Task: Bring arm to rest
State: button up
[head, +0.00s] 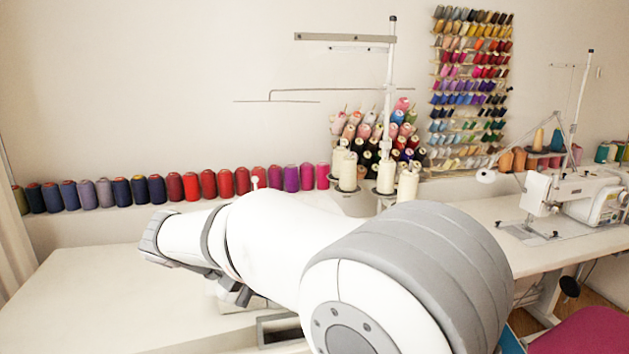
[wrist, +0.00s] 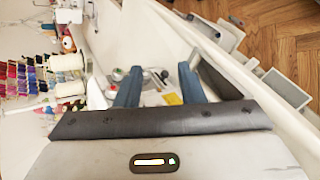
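My gripper (wrist: 159,82) shows in the wrist view, with two blue fingers standing well apart. It looks open, and I see nothing held between the fingers. Beyond the fingertips, a small yellow item (wrist: 172,99) and a few small round items lie on a white surface. In the head view my white and grey arm stretches across the lower middle, over the white tables. The fingers cannot be made out there.
A white table (head: 90,285) lies at left, mostly bare. A row of thread spools (head: 130,190) lines the wall. A thread stand (head: 390,100) rises behind my arm. A sewing machine (head: 575,195) stands on the right table. A pink seat (head: 585,335) is at lower right.

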jog(key=s+d+r+m+y+p, duration=0.2)
jog(key=s+d+m+y+p, duration=0.2)
jog(key=d, duration=0.6)
jog(key=s+d+r+m+g+y+p, duration=0.1)
jog(key=s+d+m+y+p, duration=0.3)
jog(key=s+d+p, duration=0.5)
jog(key=shift+s+d+r+y, duration=0.65)
jog(key=shift+s+d+y, duration=0.25)
jog(key=shift+s+d, duration=0.15)
